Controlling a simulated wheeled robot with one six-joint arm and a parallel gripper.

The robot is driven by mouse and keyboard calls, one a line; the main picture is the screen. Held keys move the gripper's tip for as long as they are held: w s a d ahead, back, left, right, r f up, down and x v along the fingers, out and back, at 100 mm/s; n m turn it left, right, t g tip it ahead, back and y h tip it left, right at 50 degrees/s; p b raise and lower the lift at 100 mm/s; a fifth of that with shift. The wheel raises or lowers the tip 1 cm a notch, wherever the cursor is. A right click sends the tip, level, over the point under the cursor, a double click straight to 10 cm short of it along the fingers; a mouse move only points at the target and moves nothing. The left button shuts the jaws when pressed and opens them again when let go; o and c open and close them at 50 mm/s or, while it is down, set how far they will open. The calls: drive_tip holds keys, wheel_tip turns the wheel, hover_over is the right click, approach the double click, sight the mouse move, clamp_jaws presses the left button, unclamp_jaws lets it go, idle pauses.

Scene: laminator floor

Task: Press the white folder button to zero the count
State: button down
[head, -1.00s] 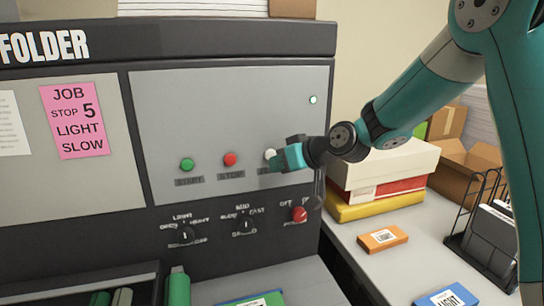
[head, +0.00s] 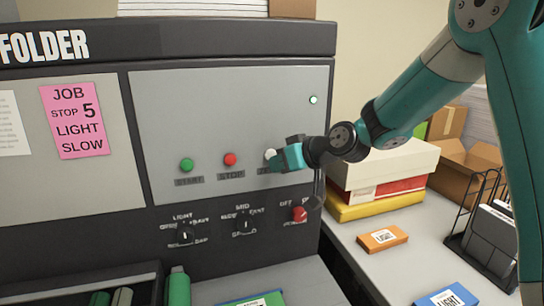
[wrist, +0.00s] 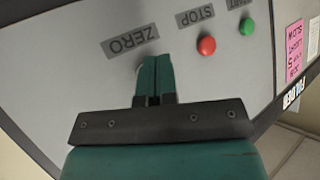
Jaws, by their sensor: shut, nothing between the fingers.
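The white button (head: 269,154) sits on the grey panel of the folder, right of the red and green buttons. My gripper (head: 276,160) is at this button in the head view, and its teal fingers hide part of it and of its label. In the wrist view my gripper (wrist: 154,62) is shut, with its two fingers together just below the ZERO label (wrist: 130,40). Only a pale sliver of the white button shows beside the fingertips there. I cannot tell whether the button is pushed in.
The green START button (head: 187,165) and red STOP button (head: 230,159) are to the left. Dials and a red switch (head: 299,214) lie below. Stacked boxes (head: 385,165), an orange packet (head: 382,239) and a black wire rack (head: 480,235) stand on the table at right.

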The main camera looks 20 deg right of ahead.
idle(0.4)
drive_tip(key=shift+w, duration=0.4)
drive_tip(key=shift+w, duration=0.45)
idle(0.6)
idle(0.3)
drive_tip(key=shift+s+b, duration=0.65)
drive_tip(key=shift+s, duration=0.2)
drive_tip(key=shift+s+b, duration=1.05)
drive_tip(key=shift+s, duration=1.45)
